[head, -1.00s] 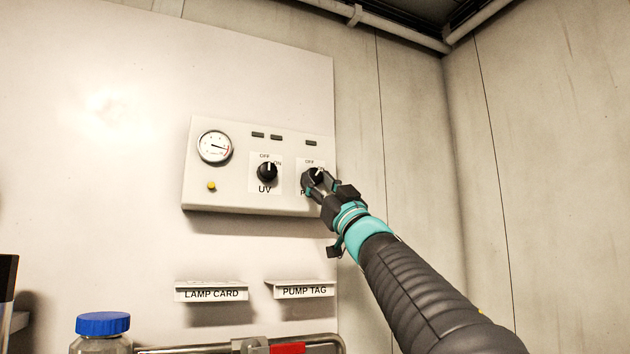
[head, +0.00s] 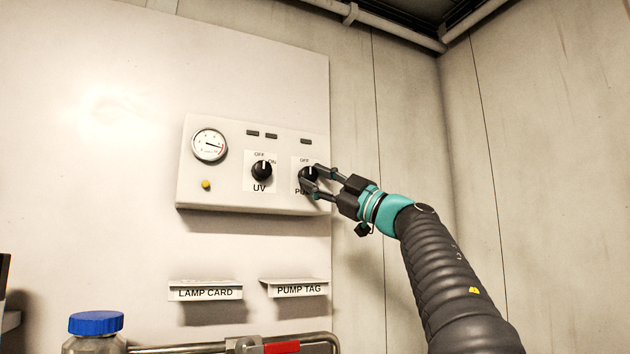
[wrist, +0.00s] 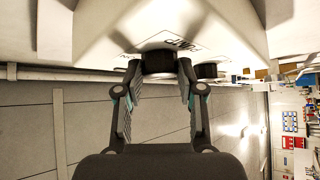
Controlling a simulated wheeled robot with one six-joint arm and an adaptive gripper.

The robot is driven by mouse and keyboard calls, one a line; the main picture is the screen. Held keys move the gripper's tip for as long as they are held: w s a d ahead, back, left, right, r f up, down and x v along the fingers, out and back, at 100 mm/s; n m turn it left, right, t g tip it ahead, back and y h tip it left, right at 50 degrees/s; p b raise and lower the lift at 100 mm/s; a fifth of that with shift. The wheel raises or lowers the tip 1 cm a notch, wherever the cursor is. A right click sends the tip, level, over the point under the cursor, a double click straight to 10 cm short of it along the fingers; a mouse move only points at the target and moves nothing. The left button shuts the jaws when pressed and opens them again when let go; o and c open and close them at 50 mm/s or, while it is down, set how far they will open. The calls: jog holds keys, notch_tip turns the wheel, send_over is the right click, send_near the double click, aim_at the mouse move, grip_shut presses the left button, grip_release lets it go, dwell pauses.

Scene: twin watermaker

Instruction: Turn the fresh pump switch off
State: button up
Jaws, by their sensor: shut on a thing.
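The pump switch (head: 306,173) is a round black knob with a white pointer mark, on a white plate at the right end of the control panel. OFF is printed above it; the PUMP label below is partly covered. Its pointer looks roughly upright, towards OFF, though the fingers partly hide the knob. My gripper (head: 309,179) comes in from the right with its fingers shut on the knob. In the wrist view the knob (wrist: 158,63) sits between both fingertips.
The UV switch (head: 261,171) stands close left of the pump switch, its pointer up. A gauge (head: 209,146) and a yellow button (head: 206,184) are further left. Below are the LAMP CARD holder (head: 206,292), PUMP TAG holder (head: 295,289), a pipe and a blue-capped bottle (head: 96,323).

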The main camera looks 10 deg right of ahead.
dwell(0.4)
jog(key=o, duration=1.1)
jog(key=shift+a, duration=0.1)
jog(key=shift+o, duration=0.2)
jog(key=shift+s, duration=0.1)
jog(key=shift+s+d+f, duration=0.15)
jog(key=shift+s+d, duration=0.05)
jog(key=shift+d, duration=0.15)
jog(key=v, duration=1.1)
jog(key=shift+f, duration=0.1)
